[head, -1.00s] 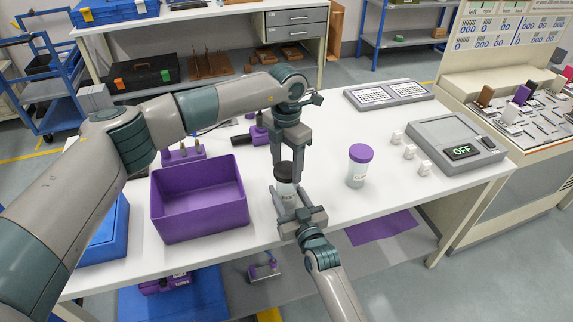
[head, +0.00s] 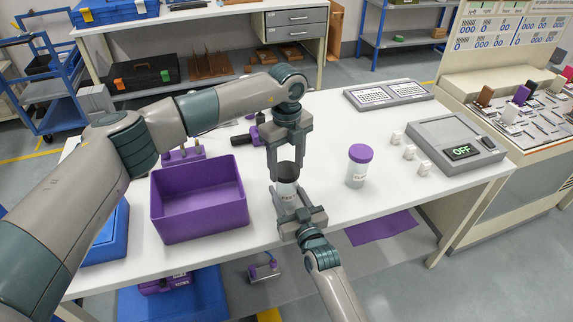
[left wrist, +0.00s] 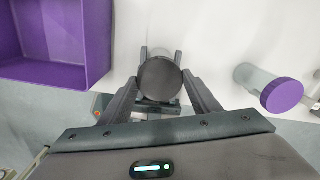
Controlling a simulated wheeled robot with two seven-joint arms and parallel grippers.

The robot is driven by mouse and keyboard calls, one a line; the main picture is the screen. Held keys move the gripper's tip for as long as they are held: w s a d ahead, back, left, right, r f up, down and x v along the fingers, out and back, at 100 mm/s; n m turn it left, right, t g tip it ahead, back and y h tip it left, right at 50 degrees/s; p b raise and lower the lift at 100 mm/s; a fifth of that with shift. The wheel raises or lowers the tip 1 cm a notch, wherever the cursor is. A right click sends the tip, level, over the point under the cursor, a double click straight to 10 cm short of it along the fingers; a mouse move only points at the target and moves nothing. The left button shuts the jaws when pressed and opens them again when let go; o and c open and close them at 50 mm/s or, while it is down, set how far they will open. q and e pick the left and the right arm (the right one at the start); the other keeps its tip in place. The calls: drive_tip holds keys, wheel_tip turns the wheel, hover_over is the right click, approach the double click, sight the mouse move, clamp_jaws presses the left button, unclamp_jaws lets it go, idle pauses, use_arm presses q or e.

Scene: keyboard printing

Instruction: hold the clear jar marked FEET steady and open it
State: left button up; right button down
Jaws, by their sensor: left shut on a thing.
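A clear jar with a black lid (head: 287,170) stands near the front edge of the white table; its label (head: 287,197) is too small to read. My left gripper (head: 287,168) comes down from above and is shut on the black lid, one finger on each side. In the left wrist view the round lid (left wrist: 160,79) sits between the finger tips. My right gripper (head: 287,203) reaches in from the front, its fingers around the jar's body below the lid, and looks shut on it. The jar looks upright.
A second clear jar with a purple lid (head: 360,153) stands to the right. A purple bin (head: 200,235) is on the left. Several small white blocks (head: 410,152) and a grey device reading OFF (head: 450,135) lie at the right. The table between is clear.

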sight(286, 169)
use_arm(q)
drive_tip(key=n, duration=0.5)
drive_tip(key=shift+r, duration=0.35)
idle(0.6)
drive_tip(key=shift+r, duration=0.7)
drive_tip(key=shift+r, duration=0.15)
drive_tip(key=shift+r, duration=1.95)
use_arm(e)
drive_tip(key=c, duration=0.8)
unclamp_jaws()
